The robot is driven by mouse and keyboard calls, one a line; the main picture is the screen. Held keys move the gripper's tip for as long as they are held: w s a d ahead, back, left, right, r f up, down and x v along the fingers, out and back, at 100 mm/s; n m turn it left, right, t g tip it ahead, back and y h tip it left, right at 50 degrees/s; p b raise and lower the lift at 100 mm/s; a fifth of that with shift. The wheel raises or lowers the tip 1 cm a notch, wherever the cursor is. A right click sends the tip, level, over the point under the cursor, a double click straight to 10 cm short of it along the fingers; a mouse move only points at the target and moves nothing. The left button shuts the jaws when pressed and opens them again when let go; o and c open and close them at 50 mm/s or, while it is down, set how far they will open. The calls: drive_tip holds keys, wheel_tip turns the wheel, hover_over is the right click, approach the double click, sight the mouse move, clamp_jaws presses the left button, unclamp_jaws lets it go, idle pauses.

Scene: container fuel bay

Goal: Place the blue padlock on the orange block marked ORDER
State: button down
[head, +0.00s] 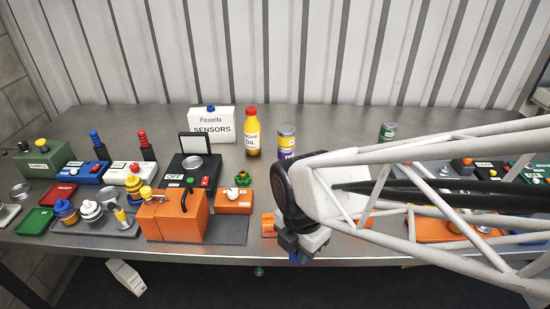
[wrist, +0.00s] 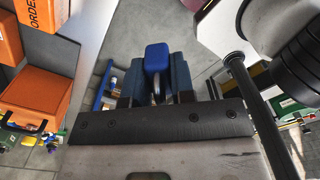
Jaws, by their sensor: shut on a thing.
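The blue padlock (wrist: 156,58) is held between the fingers of my gripper (wrist: 156,80), with its blue body beyond the fingertips and its shackle between them. In the head view the padlock shows as a small blue patch (head: 296,258) under my gripper (head: 300,250), near the table's front edge. The orange block marked ORDER (wrist: 10,40) is at the upper left of the wrist view, apart from the padlock. In the head view a small orange block (head: 268,225) stands just left of my gripper; its marking is not readable there.
An orange case with a black handle (head: 175,216) stands to the left, with a grey mat (head: 228,232) beside it. An oil bottle (head: 252,132), a can (head: 286,142) and a sensors box (head: 211,125) stand behind. My arm hides much of the right side.

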drive_tip(key=shift+w+a+f, duration=0.25)
drive_tip(key=shift+w+a, duration=0.75)
drive_tip(key=shift+w, duration=1.4)
drive_tip(key=shift+w+a+f, duration=0.25)
drive_tip(key=shift+w+a, duration=0.75)
drive_tip(key=shift+w, duration=1.4)
drive_tip(key=shift+w+a+f, duration=0.25)
drive_tip(key=shift+w+a, duration=0.75)
drive_tip(key=shift+w, duration=1.4)
drive_tip(key=shift+f, duration=0.1)
drive_tip(key=shift+f, duration=1.65)
drive_tip(key=shift+f, duration=0.15)
drive_tip(key=c, duration=1)
unclamp_jaws()
drive_tip(key=shift+o, duration=0.2)
wheel_tip(320, 180, up, 12)
drive_tip(key=shift+r, duration=0.2)
